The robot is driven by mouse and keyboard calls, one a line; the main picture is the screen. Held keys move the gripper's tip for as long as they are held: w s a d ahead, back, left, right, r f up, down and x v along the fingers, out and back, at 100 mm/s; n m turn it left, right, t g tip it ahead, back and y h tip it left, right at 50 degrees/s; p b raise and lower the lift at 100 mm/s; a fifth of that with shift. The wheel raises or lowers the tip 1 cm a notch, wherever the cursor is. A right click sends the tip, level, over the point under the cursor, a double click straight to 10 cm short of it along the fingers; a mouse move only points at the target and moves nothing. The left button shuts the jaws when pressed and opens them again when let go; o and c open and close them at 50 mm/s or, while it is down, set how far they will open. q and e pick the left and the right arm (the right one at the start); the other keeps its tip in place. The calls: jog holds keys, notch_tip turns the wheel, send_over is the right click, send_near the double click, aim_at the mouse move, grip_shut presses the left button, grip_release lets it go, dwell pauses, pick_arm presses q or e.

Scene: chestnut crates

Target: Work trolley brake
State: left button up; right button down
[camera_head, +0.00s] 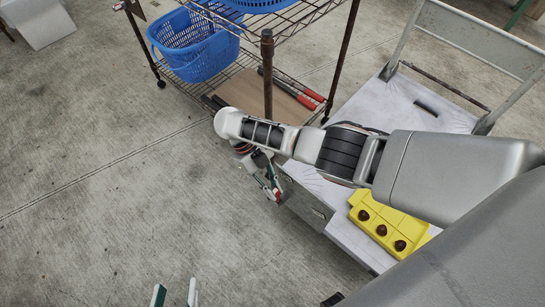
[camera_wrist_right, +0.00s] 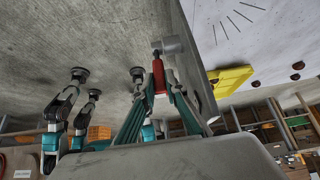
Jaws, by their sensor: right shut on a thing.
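The trolley (camera_head: 345,235) is a low platform with a pale top and a grey tube handle (camera_head: 475,45) at its far end. The brake lever has a red grip (camera_wrist_right: 158,76) and a grey cylindrical end (camera_wrist_right: 168,45) in the right wrist view, beside the trolley's side. My right gripper (camera_wrist_right: 160,92) is shut on the red grip, one finger on each side. In the head view my right gripper (camera_head: 273,188) is at the trolley's left edge, partly hidden by its arm. My left gripper (camera_head: 175,296) is open and empty at the bottom edge, away from the trolley.
A yellow block (camera_head: 385,222) with brown round things lies on the trolley top. A wire shelf (camera_head: 240,62) with a blue basket (camera_head: 195,48) and a red-handled tool (camera_head: 300,97) stands close behind my right arm. The concrete floor at left is clear.

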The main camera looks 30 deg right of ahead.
jog(key=shift+s+f, duration=0.15)
jog(key=shift+s, duration=0.05)
jog(key=c, duration=2)
grip_release()
jog(key=shift+c, duration=0.2)
jog(key=shift+w, duration=0.1)
jog(key=v, duration=1.2)
